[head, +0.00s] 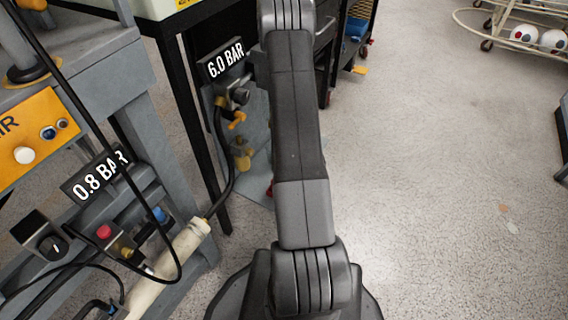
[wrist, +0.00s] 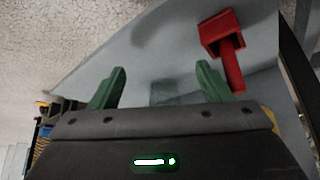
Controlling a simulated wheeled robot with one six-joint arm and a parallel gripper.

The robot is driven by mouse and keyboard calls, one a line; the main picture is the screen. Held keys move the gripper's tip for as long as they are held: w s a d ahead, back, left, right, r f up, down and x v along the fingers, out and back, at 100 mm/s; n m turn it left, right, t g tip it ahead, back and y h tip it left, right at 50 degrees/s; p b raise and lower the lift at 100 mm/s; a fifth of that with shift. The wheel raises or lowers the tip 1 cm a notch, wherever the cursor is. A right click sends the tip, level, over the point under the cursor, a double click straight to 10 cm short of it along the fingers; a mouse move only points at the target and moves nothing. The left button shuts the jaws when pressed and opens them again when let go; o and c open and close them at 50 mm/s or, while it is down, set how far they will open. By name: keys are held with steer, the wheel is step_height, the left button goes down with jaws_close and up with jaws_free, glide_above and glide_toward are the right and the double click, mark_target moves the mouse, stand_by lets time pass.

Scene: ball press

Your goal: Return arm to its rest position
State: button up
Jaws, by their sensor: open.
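In the wrist view my gripper (wrist: 155,88) shows two green fingers standing well apart, with nothing between them. It is open and empty. Behind the fingers is a grey panel, and a red part (wrist: 228,50) shows beyond the right finger without touching it. In the head view my dark grey arm rises from the bottom centre to the top edge, and the gripper itself is out of the picture.
At the left stand a grey press frame (head: 150,130) with an orange panel (head: 38,135), a 0.8 BAR display (head: 97,178) and hoses. A 6.0 BAR display (head: 224,62) is close left of my arm. A ball rack (head: 520,30) stands far right. The right floor is mostly clear.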

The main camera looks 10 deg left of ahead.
steer(key=shift+s+d, duration=0.2)
steer(key=shift+s, duration=0.1)
steer(key=shift+w, duration=0.1)
steer(key=w+a, duration=0.2)
steer(key=w+a+b, duration=0.1)
steer(key=w+a, duration=0.1)
steer(key=w, duration=0.1)
steer(key=w+a, duration=0.2)
steer(key=w, duration=0.1)
steer(key=shift+w+a+f+b, duration=0.75)
steer(key=shift+w+f+b, duration=0.1)
steer(key=shift+w, duration=0.15)
steer(key=shift+s+d+r+p, duration=0.35)
steer(key=shift+s+d+r, duration=0.3)
steer(key=shift+s+r, duration=0.1)
steer(key=shift+s+d+f, duration=0.1)
steer(key=shift+s+d, duration=0.15)
steer(key=shift+s, duration=0.15)
steer(key=shift+w+a, duration=0.1)
